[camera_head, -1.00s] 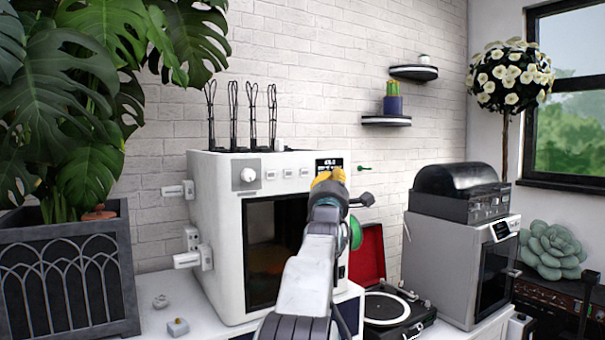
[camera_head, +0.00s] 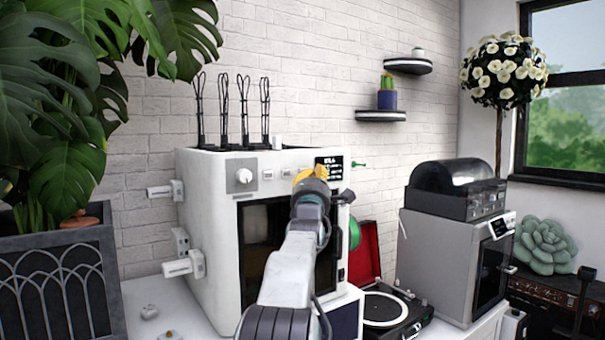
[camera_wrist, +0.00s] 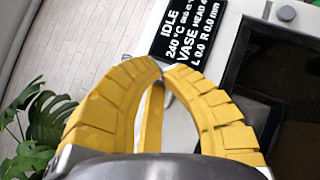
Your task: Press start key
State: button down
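The white printer-like machine (camera_head: 205,245) stands on the counter, with a row of small keys (camera_head: 268,174) along its top front. I cannot read which one is the start key. A black display (camera_head: 329,168) sits right of the keys; in the wrist view the display (camera_wrist: 188,35) reads IDLE, 240 °C and VASE. My gripper (camera_head: 318,175), yellow-fingered, is in front of the panel by the display. Its fingertips (camera_wrist: 164,67) meet, with nothing held, just below the display in the picture. Contact cannot be told.
A round knob (camera_head: 243,177) is at the panel's left. White brackets (camera_head: 184,267) stick out from the machine's left side. A record player (camera_head: 385,308) and a grey machine (camera_head: 440,260) stand to the right. A large potted plant (camera_head: 60,275) is at left.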

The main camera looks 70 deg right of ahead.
jog(key=shift+w+d+p, duration=0.4)
jog(key=shift+w+d, duration=0.1)
jog(key=shift+w, duration=0.15)
dwell(2.4)
jog(key=shift+s+a+b, duration=0.1)
jog(key=shift+s+b, duration=0.05)
jog(key=shift+b, duration=0.15)
jog(key=shift+s+a, duration=0.1)
jog(key=shift+s+a+b, duration=0.3)
jog(key=shift+b, duration=0.25)
dwell(0.9)
